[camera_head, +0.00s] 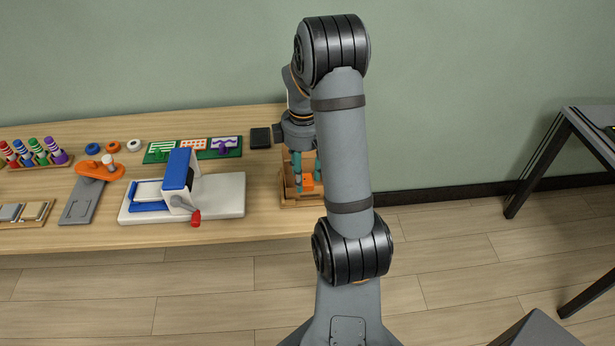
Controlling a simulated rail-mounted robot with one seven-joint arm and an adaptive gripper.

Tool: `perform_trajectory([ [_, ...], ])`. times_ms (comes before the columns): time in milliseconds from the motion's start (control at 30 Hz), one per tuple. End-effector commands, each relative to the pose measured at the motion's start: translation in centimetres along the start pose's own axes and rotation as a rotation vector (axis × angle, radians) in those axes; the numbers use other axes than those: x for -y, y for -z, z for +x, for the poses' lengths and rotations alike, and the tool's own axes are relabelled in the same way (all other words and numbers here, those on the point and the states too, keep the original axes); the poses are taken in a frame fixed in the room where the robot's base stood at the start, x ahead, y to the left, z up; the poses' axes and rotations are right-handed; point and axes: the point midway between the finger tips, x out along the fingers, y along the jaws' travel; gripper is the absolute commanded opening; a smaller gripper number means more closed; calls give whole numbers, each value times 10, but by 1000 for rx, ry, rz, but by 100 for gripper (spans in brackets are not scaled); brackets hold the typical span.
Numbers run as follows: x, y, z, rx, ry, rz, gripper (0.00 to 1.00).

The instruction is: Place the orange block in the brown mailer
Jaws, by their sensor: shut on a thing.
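The orange block (308,183) is between the teal fingertips of my gripper (307,176), which is shut on it. My gripper points down at the right end of the table. A tan-brown open container (291,203), which looks like the brown mailer, lies around and below the block in the picture. My arm hides its right part. I cannot tell whether the block touches the container's floor or hangs above it.
A black square item (260,138) lies left of my gripper. A white and blue machine with a red knob (196,218) stands on the wooden table (270,222). A green board (221,153), an orange tool (90,170) and a marker rack (68,162) are farther left.

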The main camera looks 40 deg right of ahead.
Motion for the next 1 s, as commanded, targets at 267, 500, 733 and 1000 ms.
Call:
perform_trajectory([
  [267,-60,12,35,0,1,2,12],
  [500,-82,17,49,-1,-1,3,12],
  [733,-81,17,77,1,3,2,12],
  [1000,-82,18,90,-1,-1,2,12],
])
